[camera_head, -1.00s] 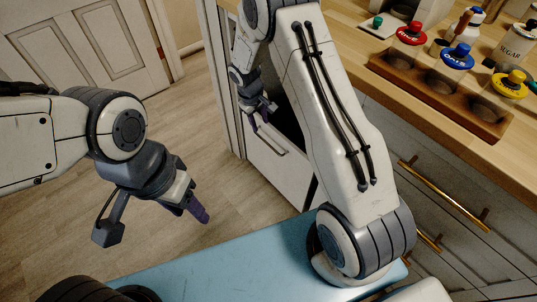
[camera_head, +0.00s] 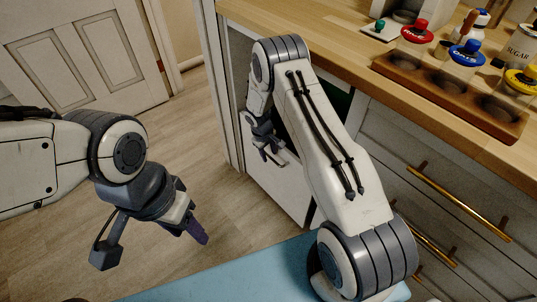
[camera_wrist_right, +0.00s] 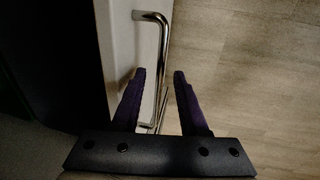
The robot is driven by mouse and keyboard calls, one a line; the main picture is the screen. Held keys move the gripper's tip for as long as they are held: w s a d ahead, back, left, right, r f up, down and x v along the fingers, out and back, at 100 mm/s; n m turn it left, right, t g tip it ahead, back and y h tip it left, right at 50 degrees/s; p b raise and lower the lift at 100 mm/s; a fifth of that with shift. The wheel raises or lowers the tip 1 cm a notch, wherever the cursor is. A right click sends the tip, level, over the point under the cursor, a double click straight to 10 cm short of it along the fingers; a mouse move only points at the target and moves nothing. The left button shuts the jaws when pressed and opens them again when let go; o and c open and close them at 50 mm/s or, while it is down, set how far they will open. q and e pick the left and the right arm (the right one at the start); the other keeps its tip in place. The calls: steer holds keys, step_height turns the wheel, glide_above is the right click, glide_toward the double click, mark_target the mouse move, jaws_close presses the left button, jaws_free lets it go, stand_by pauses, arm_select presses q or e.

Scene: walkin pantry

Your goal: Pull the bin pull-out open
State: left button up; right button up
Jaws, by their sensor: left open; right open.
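The bin pull-out's white front (camera_head: 283,192) stands out from the cabinet, with a dark gap behind it. In the right wrist view its white face (camera_wrist_right: 122,40) runs beside a dark interior at left. Its chrome bar handle (camera_wrist_right: 163,45) passes between the two purple fingers of my right gripper (camera_wrist_right: 160,76) in the picture. The fingers are open; I cannot tell whether they touch the bar. In the head view my right gripper (camera_head: 268,152) is at the front, and my arm hides part of the opening. My left gripper (camera_head: 190,225) is open and empty above the floor.
The wooden countertop (camera_head: 340,55) runs above the cabinets, with a wooden tray (camera_head: 450,95) and several jars at right. Grey drawers with a brass handle (camera_head: 458,200) are at right. The wood floor (camera_head: 205,135) is clear left of the pull-out. A door (camera_head: 90,60) stands behind.

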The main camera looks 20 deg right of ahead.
jaws_close()
stand_by(1.5)
